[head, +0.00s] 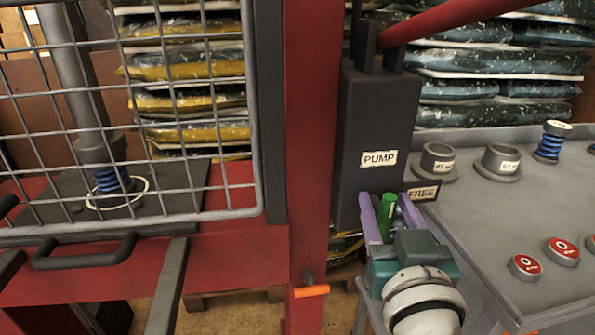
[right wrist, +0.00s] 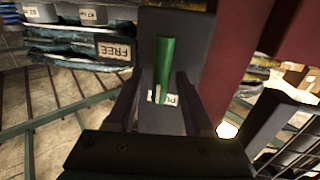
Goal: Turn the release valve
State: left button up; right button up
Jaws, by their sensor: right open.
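A green handle (head: 387,211), which looks like the release valve, is at the lower part of the dark pump box (head: 374,125) labelled PUMP. In the right wrist view the green handle (right wrist: 163,68) stands out upright in the picture against the box. My right gripper (head: 388,206) is open, with one purple finger on each side of the green handle. The right wrist view shows the fingers (right wrist: 158,88) apart with the handle between their tips; I cannot tell whether either touches it. The handle's base is partly hidden. My left gripper is not in view.
A FREE sign (head: 423,192) is close to the right of the gripper. A grey bench (head: 466,225) with cups, a blue spring and red discs lies to the right. A red post (head: 310,130), an orange handle (head: 311,291) and a mesh guard (head: 185,120) are to the left.

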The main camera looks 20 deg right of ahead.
jog(key=shift+c, duration=0.4)
grip_shut()
